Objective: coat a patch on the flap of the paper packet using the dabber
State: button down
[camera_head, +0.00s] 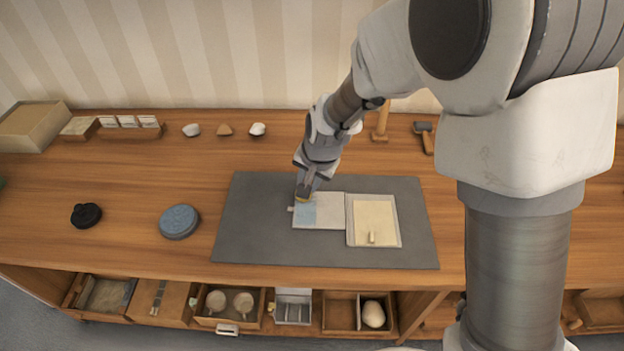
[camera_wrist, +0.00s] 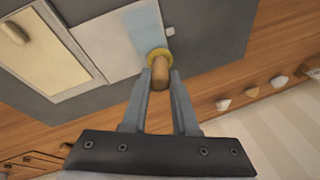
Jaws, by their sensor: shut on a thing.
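The paper packet (camera_head: 333,211) lies on the grey mat (camera_head: 268,249), pale with a light blue patch (camera_head: 306,215) at its left end. In the wrist view, the packet (camera_wrist: 103,42) and the blue patch (camera_wrist: 146,23) show at the top. My gripper (camera_head: 303,187) is shut on the dabber (camera_wrist: 162,74), which has a brown wooden handle and a yellowish round pad (camera_wrist: 160,54). The pad is at the edge of the blue patch; I cannot tell whether it touches. The gripper hides part of the dabber in the head view.
A shallow tray (camera_head: 350,235) with a cream sheet and a small peg-like piece lies right of the packet. A blue round lid (camera_head: 179,221) and a black object (camera_head: 86,215) sit left of the mat. Stones (camera_head: 257,129) and a mallet (camera_head: 381,122) stand at the back. Open drawers (camera_head: 226,325) are below.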

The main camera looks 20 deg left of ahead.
jog(key=shift+s+a, duration=0.15)
jog(key=shift+a, duration=0.4)
jog(key=shift+w+d+b, duration=0.25)
jog(key=shift+d+b, duration=0.05)
jog(key=shift+d, duration=0.65)
jog(key=shift+d, duration=0.1)
jog(key=shift+w+d+b, duration=0.2)
jog(key=shift+d+b, duration=0.15)
jog(key=shift+d, duration=0.55)
